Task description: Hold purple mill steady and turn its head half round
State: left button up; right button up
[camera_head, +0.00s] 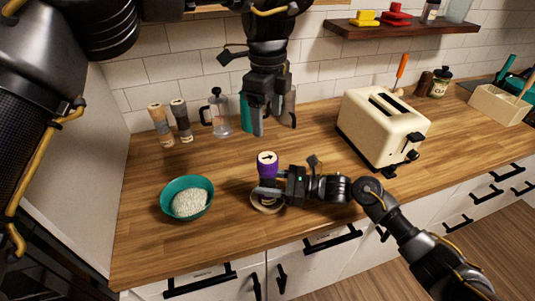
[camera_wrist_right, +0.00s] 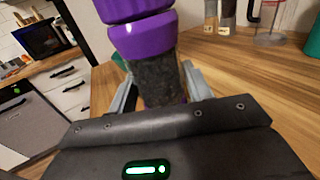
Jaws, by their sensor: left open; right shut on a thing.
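The purple mill (camera_head: 267,169) stands upright near the counter's front edge. Its top is pale with a dark arrow pointing right. In the right wrist view its purple head (camera_wrist_right: 143,40) sits above a dark, mottled body (camera_wrist_right: 158,80). My right gripper (camera_head: 268,191) is shut on the mill's body below the head, with a finger on each side. My left gripper (camera_head: 276,127) points down, open and empty, above and behind the mill, apart from it. The lower part of the mill is mostly hidden by my right gripper.
A round dish (camera_head: 258,206) lies under the mill. A teal bowl of white grains (camera_head: 180,182) stands to the left. A cream toaster (camera_head: 366,122) stands to the right. Two other mills (camera_head: 160,127) and a glass press (camera_head: 220,128) stand near the back wall.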

aim_at(267, 157)
pick_arm(q)
notch_tip(267, 157, down, 12)
jog(key=shift+r, duration=0.1)
dwell(0.4)
jog(key=shift+c, duration=0.2)
jog(key=c, duration=0.9)
jog(key=shift+c, duration=0.2)
jog(key=shift+m, duration=0.3)
